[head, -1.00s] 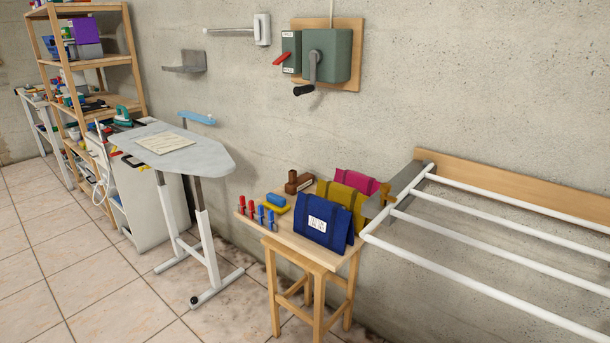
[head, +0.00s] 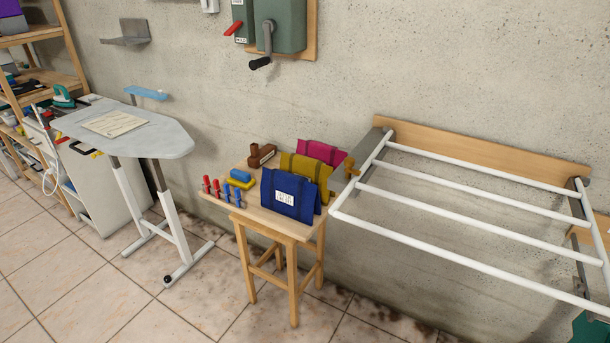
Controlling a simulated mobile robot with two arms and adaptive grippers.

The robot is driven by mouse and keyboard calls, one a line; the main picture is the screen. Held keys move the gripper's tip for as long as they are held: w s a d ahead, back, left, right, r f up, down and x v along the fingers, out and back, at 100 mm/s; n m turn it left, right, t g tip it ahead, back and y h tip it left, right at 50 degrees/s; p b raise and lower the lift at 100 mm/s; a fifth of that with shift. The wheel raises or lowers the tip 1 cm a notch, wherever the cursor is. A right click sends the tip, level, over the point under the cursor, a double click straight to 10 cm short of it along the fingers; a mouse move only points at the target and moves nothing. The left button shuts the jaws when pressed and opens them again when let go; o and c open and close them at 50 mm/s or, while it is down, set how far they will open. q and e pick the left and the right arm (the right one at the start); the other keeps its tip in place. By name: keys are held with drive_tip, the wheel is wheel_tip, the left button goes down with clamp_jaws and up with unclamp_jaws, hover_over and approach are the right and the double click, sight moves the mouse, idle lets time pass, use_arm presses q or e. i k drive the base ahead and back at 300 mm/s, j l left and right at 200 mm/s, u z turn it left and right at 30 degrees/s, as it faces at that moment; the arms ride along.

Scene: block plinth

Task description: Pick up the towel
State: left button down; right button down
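I see nothing that I can surely call a towel. A flat beige sheet with dark markings (head: 114,124) lies on the grey ironing board (head: 165,140) at the left; I cannot tell whether it is cloth or paper. A dark green thing (head: 592,332) shows at the bottom right corner, mostly cut off by the frame. The wall drying rack (head: 450,205) at the right has bare white bars. Neither of my grippers is in view.
A wooden stool (head: 283,226) holds blue (head: 290,193), yellow and pink folded bags, clothespins and a brown brush. Shelves (head: 40,35) and a white cabinet stand at the left. A crank box (head: 283,25) hangs on the wall. The tiled floor in front is clear.

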sight(318, 173)
drive_tip(key=j+z, duration=0.1)
drive_tip(key=z, duration=0.15)
drive_tip(key=i+j+z, duration=0.1)
drive_tip(key=z, duration=0.15)
drive_tip(key=i+j+z, duration=0.15)
drive_tip(key=j, duration=0.35)
drive_tip(key=i+j+z, duration=0.15)
drive_tip(key=j, duration=0.4)
drive_tip(key=i+j+z, duration=0.15)
drive_tip(key=j, duration=0.4)
drive_tip(key=j+z, duration=0.15)
drive_tip(key=j, duration=0.4)
